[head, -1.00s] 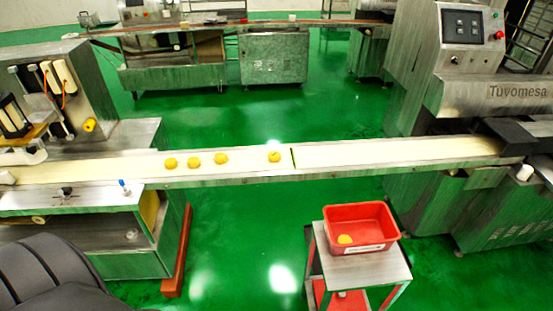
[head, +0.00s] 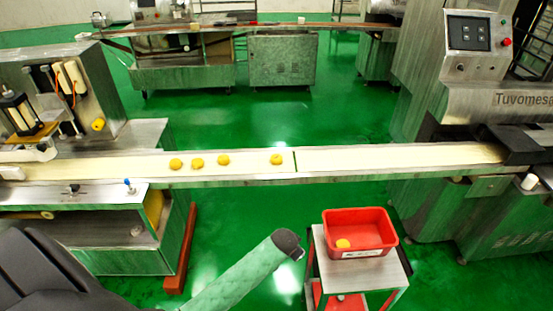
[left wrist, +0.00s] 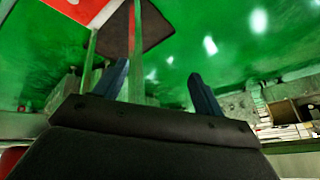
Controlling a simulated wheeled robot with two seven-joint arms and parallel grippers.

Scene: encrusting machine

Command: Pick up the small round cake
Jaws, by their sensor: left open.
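Several small round yellow cakes lie on the pale conveyor belt (head: 380,157). Three sit grouped at the left: one cake (head: 176,164), a second (head: 197,163) and a third (head: 223,160). Another cake (head: 277,159) lies apart, just left of the dark belt seam. One more yellow cake (head: 342,244) is inside the red bin (head: 375,252). My left gripper (left wrist: 158,70) shows in the left wrist view with its two blue fingers apart and nothing between them. My right gripper is not in view.
The red bin stands on a small metal cart (head: 375,272) in front of the belt. A large machine (head: 500,120) stands at the right and another (head: 65,100) at the left. Green floor (head: 300,235) lies open between the belt supports.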

